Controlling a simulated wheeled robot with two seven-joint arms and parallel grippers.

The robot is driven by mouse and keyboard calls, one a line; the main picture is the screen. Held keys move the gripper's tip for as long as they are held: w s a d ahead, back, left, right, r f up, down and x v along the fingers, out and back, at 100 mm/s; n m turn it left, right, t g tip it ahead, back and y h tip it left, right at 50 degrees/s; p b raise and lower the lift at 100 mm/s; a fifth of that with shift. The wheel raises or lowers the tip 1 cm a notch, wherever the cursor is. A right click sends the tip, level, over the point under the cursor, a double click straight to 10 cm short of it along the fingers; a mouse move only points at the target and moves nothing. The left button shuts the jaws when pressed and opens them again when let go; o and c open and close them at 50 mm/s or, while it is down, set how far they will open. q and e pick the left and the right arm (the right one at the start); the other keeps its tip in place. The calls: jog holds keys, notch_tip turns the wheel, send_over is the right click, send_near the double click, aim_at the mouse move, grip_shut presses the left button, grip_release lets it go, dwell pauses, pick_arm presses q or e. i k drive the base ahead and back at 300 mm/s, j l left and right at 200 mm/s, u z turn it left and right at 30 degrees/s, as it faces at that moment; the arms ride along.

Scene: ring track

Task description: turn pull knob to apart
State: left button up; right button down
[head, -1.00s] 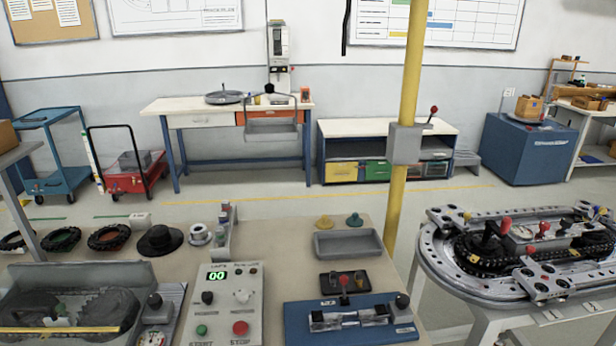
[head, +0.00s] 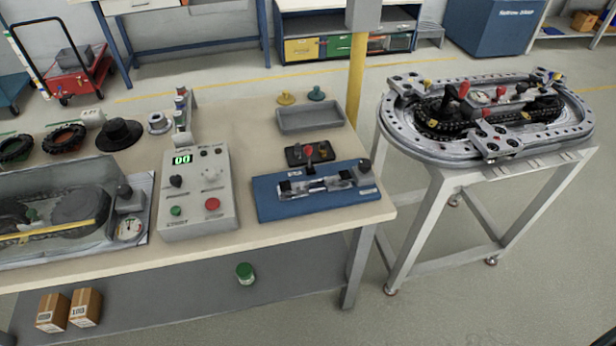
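Neither of my grippers is in the head view. I cannot tell which knob is the pull knob, and no label reading "apart" can be made out. An oval ring track (head: 402,127) on a grey metal stand at the right carries several red, black and yellow knobs, among them a red knob (head: 463,90). On the table, a blue fixture (head: 272,207) holds a clear cylinder and has a black knob (head: 364,165) at its right end. A red-topped lever (head: 309,152) stands on a small black plate behind it. A grey control box (head: 196,219) has a black knob (head: 176,181), a pale knob and green and red buttons.
The beige table (head: 268,236) ends at the right, with a gap before the track's stand (head: 412,232). A yellow post (head: 356,80) rises behind that gap. A grey tray (head: 310,118) lies at the table's back. Floor is clear at lower right.

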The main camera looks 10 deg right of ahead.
aim_at(364, 166)
jog(key=k+j, duration=0.1)
jog(key=k, duration=0.6)
jog(key=z, duration=1.55)
